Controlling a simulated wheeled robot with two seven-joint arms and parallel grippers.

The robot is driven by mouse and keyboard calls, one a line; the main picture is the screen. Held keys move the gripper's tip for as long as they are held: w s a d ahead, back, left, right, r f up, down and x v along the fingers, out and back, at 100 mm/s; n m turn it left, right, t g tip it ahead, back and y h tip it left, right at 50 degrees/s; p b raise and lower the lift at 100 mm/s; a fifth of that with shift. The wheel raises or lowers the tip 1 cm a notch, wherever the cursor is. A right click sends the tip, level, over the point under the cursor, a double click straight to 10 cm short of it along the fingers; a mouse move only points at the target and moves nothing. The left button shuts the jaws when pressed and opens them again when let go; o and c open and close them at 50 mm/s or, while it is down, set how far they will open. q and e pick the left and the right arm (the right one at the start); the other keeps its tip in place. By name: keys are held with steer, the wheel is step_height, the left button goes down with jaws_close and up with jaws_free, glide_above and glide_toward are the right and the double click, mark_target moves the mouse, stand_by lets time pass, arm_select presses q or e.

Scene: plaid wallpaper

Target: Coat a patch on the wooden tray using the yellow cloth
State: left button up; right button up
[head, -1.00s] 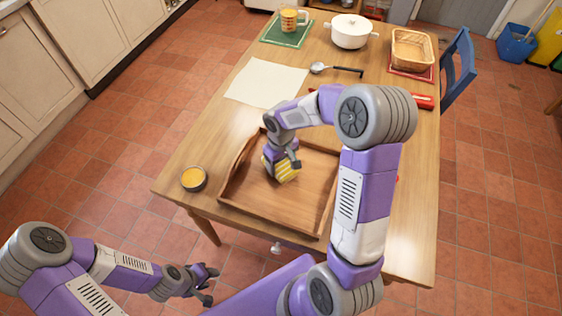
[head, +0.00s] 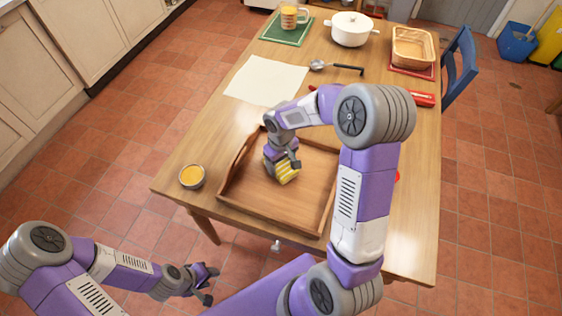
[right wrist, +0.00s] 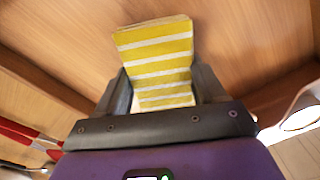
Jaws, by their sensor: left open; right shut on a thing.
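The wooden tray (head: 262,204) lies near the front of the table, with raised sides. My right gripper (head: 287,166) is inside the tray area, pointing down, shut on the yellow cloth (head: 288,175) with white stripes. The cloth also shows in the right wrist view (right wrist: 155,52), folded and held between the two fingers, over the tray floor. I cannot tell whether the cloth touches the tray floor. No coated patch can be made out. My left gripper (head: 208,286) is open and empty, off the table's front left edge.
A small bowl of orange-yellow stuff (head: 192,176) stands left of the tray. A cream paper sheet (head: 266,80), a ladle (head: 335,68), a white pot (head: 351,29), a basket (head: 413,48) and a glass mug (head: 293,17) lie farther back.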

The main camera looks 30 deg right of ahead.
steer(key=shift+f, duration=0.35)
